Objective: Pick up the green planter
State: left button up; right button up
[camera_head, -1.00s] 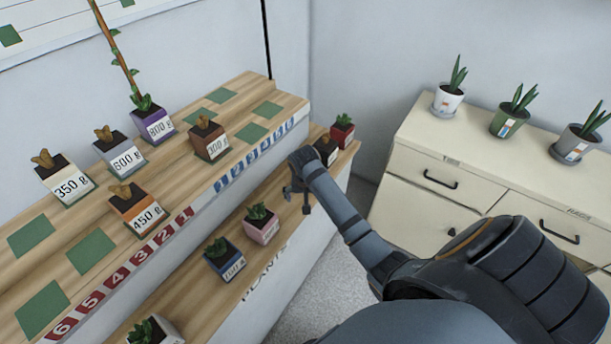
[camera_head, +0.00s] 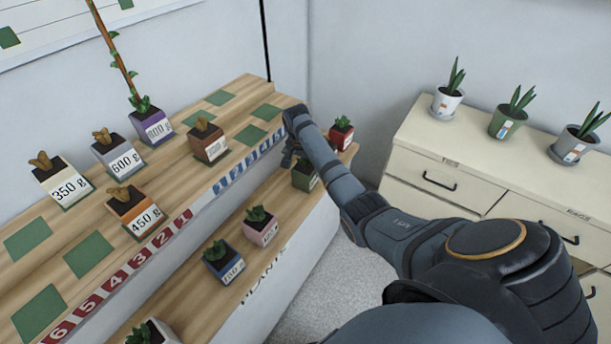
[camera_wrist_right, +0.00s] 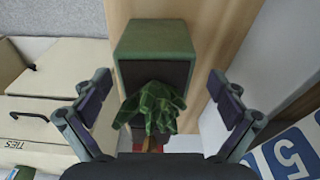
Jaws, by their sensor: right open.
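The green planter (camera_head: 305,180) is a small dark green square pot with a leafy plant, on the lower wooden shelf. In the right wrist view the green planter (camera_wrist_right: 154,37) lies ahead, with its plant (camera_wrist_right: 153,105) pointing toward my palm. My right gripper (camera_head: 291,155) is beside the planter at the shelf's far end, partly hidden by my forearm. In the wrist view my right gripper (camera_wrist_right: 160,86) is open, with one finger on each side of the plant and planter, and gaps show. My left gripper is out of view.
A red planter (camera_head: 341,131) stands beyond my forearm. A pink planter (camera_head: 261,231) and a blue planter (camera_head: 223,264) stand nearer on the lower shelf. The upper shelf (camera_head: 77,205) with weighted pots rises on the left. A cream cabinet (camera_head: 437,151) holds several potted plants.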

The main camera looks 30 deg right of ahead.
jog(key=shift+d+f, duration=0.2)
jog(key=shift+f, duration=0.65)
jog(key=shift+d+f, duration=0.2)
jog(key=shift+f, duration=0.7)
jog(key=shift+d+f, duration=0.2)
jog(key=shift+f, duration=0.65)
jog(key=shift+r, duration=0.1)
jog(key=c, duration=1.4)
